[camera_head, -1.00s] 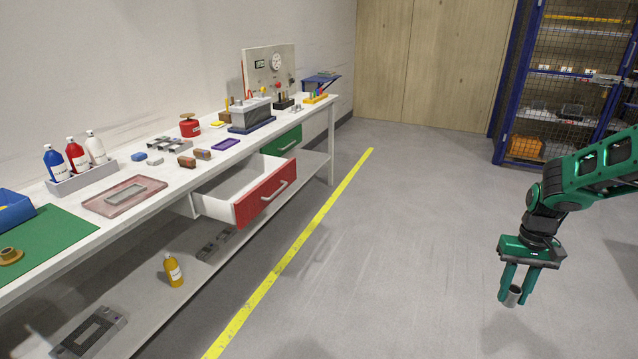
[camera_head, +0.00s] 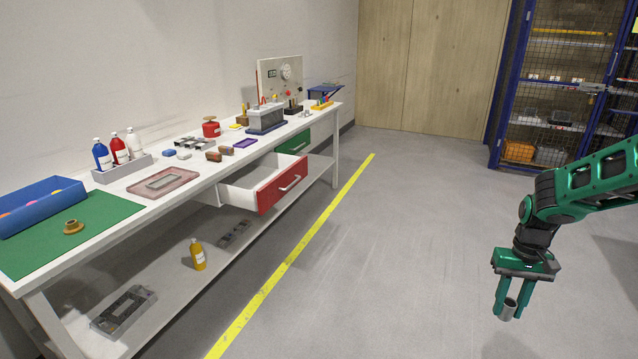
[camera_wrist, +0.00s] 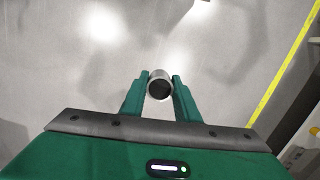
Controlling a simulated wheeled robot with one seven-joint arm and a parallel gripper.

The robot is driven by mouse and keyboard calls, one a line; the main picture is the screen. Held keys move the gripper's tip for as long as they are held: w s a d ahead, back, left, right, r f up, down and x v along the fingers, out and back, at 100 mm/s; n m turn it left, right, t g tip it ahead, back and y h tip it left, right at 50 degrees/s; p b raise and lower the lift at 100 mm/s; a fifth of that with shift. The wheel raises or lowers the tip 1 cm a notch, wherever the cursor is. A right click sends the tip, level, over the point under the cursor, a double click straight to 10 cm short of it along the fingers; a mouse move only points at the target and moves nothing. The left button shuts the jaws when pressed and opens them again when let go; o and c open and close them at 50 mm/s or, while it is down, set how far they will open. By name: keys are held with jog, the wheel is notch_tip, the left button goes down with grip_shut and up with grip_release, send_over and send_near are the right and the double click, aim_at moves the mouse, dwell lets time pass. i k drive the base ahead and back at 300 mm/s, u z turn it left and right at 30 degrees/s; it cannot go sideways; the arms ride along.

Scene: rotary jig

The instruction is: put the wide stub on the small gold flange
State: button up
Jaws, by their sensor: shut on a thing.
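My gripper (camera_head: 512,303) is shut on a short grey hollow cylinder, the wide stub (camera_head: 508,311), and holds it over open floor at the right of the head view. In the wrist view the stub (camera_wrist: 160,86) sits between the two green fingers (camera_wrist: 160,98), its dark round opening facing the camera. A small gold flange (camera_head: 73,227) with a raised round collar lies on the green mat (camera_head: 105,222) at the near left end of the bench, far from my gripper. Nothing shows on top of the flange.
The white bench (camera_head: 190,190) runs along the left wall. Its red-fronted drawer (camera_head: 282,186) stands open into the aisle. A blue bin (camera_head: 40,204) sits behind the flange, and a bottle rack (camera_head: 122,170) is further along. The floor past the yellow line (camera_head: 290,260) is clear.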

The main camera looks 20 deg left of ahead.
aim_at(72, 221)
jog(key=u, duration=1.95)
